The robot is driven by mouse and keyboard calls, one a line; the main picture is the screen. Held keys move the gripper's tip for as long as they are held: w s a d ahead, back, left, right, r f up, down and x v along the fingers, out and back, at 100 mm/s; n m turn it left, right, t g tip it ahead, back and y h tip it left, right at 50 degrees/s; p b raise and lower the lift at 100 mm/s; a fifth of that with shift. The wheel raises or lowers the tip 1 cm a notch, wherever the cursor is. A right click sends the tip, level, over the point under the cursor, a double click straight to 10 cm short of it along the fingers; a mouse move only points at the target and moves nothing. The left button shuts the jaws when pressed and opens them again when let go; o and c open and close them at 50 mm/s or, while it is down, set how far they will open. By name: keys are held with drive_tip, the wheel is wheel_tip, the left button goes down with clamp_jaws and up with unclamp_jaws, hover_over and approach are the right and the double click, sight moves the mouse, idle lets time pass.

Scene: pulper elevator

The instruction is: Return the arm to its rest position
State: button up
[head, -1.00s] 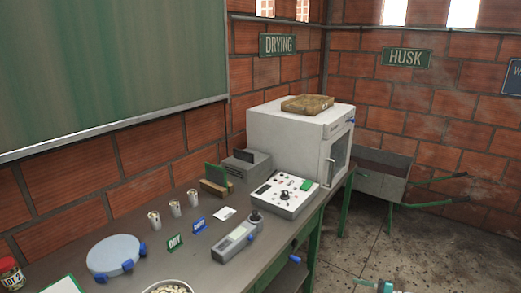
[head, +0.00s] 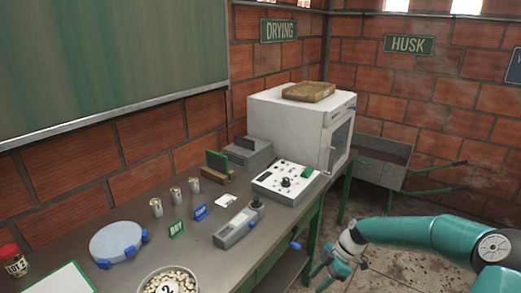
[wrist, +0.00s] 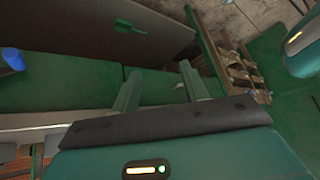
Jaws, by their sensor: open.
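My teal arm enters from the right edge of the head view. Its gripper (head: 325,272) hangs low at the bottom, in front of the bench's right end and apart from it. In the wrist view my gripper's two fingers (wrist: 160,85) stand apart with nothing between them. Beyond the fingers are green surfaces and a dark panel.
The bench (head: 160,228) holds a bowl of pale beans (head: 168,281), a round blue-rimmed disc (head: 118,243), metal cups, a handheld meter (head: 238,225), a control box (head: 286,182) and a white oven (head: 300,128). A wheelbarrow (head: 385,168) stands behind right. Floor at right is open.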

drive_tip(key=s+a+r+m+t+h, duration=0.2)
drive_tip(key=s+r+m+t+h, duration=0.4)
drive_tip(key=s+r+m, duration=1.3)
drive_tip(key=s+r+t, duration=0.1)
drive_tip(key=s+r, duration=0.5)
drive_tip(key=r, duration=0.2)
drive_tip(key=shift+s+a+r+h, duration=0.15)
drive_tip(key=shift+s+a+h, duration=0.05)
drive_tip(key=shift+h, duration=0.1)
drive_tip(key=shift+c, duration=0.8)
drive_tip(key=shift+a, duration=0.1)
